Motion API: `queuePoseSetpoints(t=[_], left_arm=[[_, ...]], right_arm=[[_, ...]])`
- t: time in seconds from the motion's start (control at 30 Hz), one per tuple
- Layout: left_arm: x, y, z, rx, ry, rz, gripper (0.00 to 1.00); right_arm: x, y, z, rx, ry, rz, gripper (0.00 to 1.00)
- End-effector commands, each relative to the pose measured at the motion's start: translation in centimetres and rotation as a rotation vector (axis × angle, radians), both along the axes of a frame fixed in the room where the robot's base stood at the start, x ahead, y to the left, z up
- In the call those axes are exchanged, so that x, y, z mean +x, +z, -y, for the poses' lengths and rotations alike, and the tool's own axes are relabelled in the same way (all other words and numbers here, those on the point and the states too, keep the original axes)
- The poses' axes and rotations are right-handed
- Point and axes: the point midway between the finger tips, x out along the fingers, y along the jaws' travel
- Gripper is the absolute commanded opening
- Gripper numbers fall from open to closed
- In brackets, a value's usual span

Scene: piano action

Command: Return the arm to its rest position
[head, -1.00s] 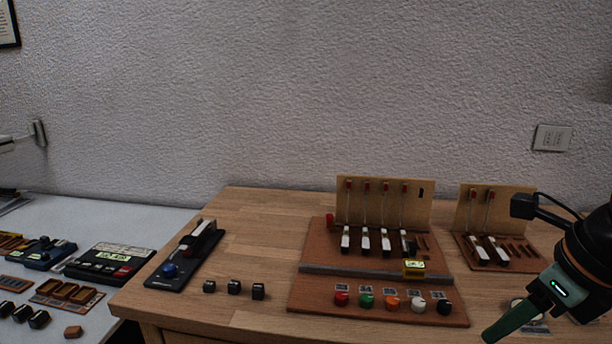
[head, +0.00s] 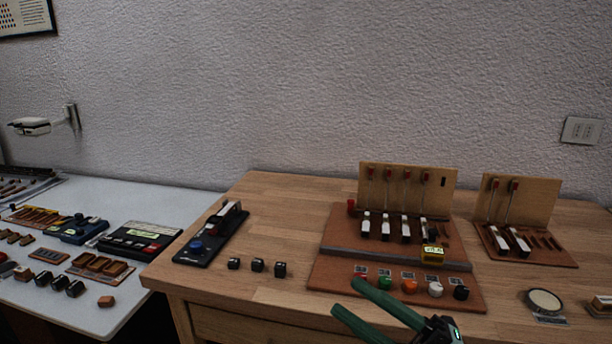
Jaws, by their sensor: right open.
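My right gripper (head: 345,298) shows at the bottom centre of the head view. Its two green fingers point left and stand apart, with nothing between them. They appear in front of the near edge of the reddish-brown piano action board (head: 320,280), and one finger partly covers the row of coloured knobs there. I cannot tell how high the gripper is above the table. The rest of my right arm is cut off by the bottom edge. My left gripper is not in view.
The wooden table (head: 285,210) also bears a smaller key stand (head: 545,255), a black lever device (head: 205,248), several small black cubes (head: 256,265) and a round pale disc (head: 545,299). A white table (head: 100,205) with devices and small blocks stands at the left.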

Motion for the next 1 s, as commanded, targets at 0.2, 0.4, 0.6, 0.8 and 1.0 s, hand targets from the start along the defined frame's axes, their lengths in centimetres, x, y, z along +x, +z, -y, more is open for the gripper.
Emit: queuePoseSetpoints(t=[0.2,0.4,0.6,0.8,1.0], left_arm=[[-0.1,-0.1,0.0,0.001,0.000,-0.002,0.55],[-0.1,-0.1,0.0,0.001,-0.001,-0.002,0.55],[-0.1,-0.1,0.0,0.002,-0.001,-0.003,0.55],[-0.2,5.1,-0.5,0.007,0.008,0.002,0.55],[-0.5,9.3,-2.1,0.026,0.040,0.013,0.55]], right_arm=[[4.3,-12.7,4.8,0.302,-0.356,-0.645,0.44],[0.5,-27.1,7.2,0.403,-0.606,-1.196,0.44],[-8.4,-37.9,6.9,0.418,-0.758,-1.672,0.44],[-11.1,-35.0,7.5,0.425,-0.804,-1.770,0.44],[-11.7,-30.9,8.7,0.439,-0.833,-1.758,0.44]])
